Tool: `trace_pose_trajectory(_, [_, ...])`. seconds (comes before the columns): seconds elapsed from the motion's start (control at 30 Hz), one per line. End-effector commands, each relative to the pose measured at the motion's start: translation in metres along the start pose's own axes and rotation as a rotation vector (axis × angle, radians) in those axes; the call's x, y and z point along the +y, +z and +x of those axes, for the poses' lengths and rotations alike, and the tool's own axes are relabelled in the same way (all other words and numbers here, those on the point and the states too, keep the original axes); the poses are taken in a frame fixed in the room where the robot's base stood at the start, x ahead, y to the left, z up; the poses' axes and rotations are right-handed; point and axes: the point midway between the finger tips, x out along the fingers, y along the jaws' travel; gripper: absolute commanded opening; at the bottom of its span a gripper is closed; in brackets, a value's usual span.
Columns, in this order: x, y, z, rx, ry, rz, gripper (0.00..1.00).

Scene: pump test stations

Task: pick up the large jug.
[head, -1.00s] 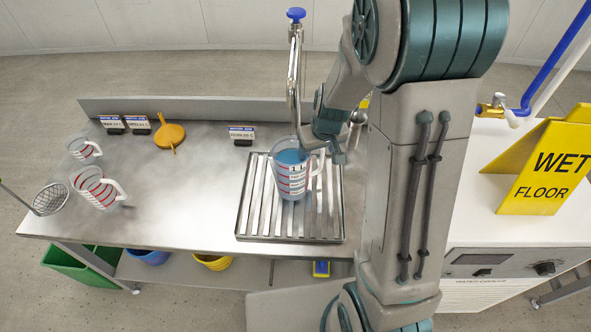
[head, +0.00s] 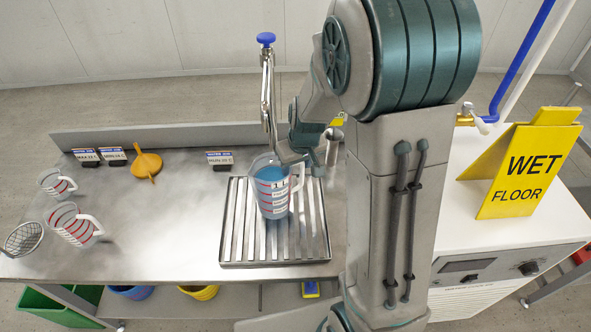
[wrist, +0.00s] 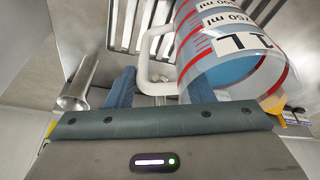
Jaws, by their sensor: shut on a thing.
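The large jug (head: 272,196) is clear, with red marks, a "1 L" label and blue liquid inside. It is upright over the slatted drain grate (head: 324,254), in front of the tap, and appears slightly raised, though the gap is hard to judge. In the wrist view the jug (wrist: 222,48) fills the upper right, its white handle (wrist: 146,60) between my fingers. My gripper (wrist: 161,88) is shut on that handle; in the head view my gripper (head: 307,168) is at the jug's right side, its fingertips partly hidden.
Two other jugs, a medium one (head: 72,227) and a small one (head: 57,184), stand at the left beside a strainer (head: 22,239). The tap (head: 267,95) rises behind the large jug. An orange funnel (head: 146,164) lies farther back. The steel bench (head: 150,235) is clear left of the grate.

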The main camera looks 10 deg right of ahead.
Motion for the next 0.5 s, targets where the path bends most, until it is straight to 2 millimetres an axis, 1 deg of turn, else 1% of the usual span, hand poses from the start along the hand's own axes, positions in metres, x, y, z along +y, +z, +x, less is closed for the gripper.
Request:
trace_pose_trajectory(0.03, [0.0, -0.005, -0.009, 0.009, 0.0, -0.001, 0.0])
trace_pose_trajectory(0.1, [0.0, -0.008, -0.021, 0.01, 0.001, -0.002, 0.0])
trace_pose_trajectory(0.5, [-0.031, 0.026, -0.061, 0.006, -0.001, -0.001, 0.0])
